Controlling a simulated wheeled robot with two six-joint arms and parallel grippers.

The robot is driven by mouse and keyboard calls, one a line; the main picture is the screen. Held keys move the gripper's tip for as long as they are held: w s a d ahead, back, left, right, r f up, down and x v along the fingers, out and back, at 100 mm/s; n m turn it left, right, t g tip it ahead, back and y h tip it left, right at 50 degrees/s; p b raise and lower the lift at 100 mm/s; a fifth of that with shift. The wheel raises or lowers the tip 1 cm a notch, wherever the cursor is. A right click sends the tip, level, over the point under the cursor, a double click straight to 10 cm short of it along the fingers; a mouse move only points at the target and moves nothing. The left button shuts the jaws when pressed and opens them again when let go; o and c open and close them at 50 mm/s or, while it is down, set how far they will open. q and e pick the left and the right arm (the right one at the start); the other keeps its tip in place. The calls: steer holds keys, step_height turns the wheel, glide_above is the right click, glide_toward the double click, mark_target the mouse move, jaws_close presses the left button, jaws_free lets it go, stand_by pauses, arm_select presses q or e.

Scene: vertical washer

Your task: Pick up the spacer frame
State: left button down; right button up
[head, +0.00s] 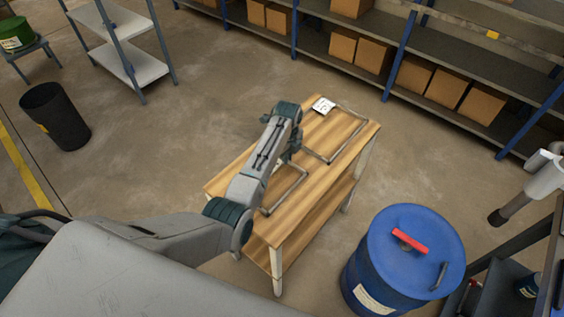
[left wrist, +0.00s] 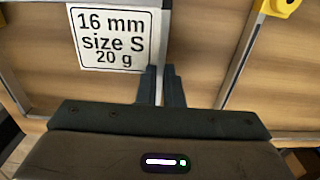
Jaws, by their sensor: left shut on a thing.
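The thin grey spacer frame (head: 348,141) lies on the far part of the wooden table (head: 245,182). My left gripper (head: 295,150) is down at the table over its left side, and the arm hides part of it. In the left wrist view the two dark fingers (left wrist: 161,85) are shut on a grey bar of the frame (left wrist: 165,12). A white card reading "16 mm size S 20 g" (left wrist: 118,38) sits right beside that bar; it shows small in the head view (head: 323,105). My right gripper is not in view.
A second thin grey frame (head: 287,194) lies on the near part of the table. A blue drum (head: 400,262) with a red item (head: 409,240) on top stands right of the table. Shelving with boxes (head: 373,54) runs behind. Floor left of the table is clear up to a black bin (head: 57,117).

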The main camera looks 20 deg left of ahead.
arm_select(q)
step_height(320, 180, up, 2)
steer(key=shift+w+r+b, duration=0.1)
steer(key=shift+r+b, duration=0.05)
steer(key=shift+b, duration=0.25)
steer(key=r+b, duration=0.2)
glide_above(280, 201)
steer(key=w, duration=0.1)
steer(key=shift+w+a+f, duration=0.1)
steer(key=shift+s, duration=0.55)
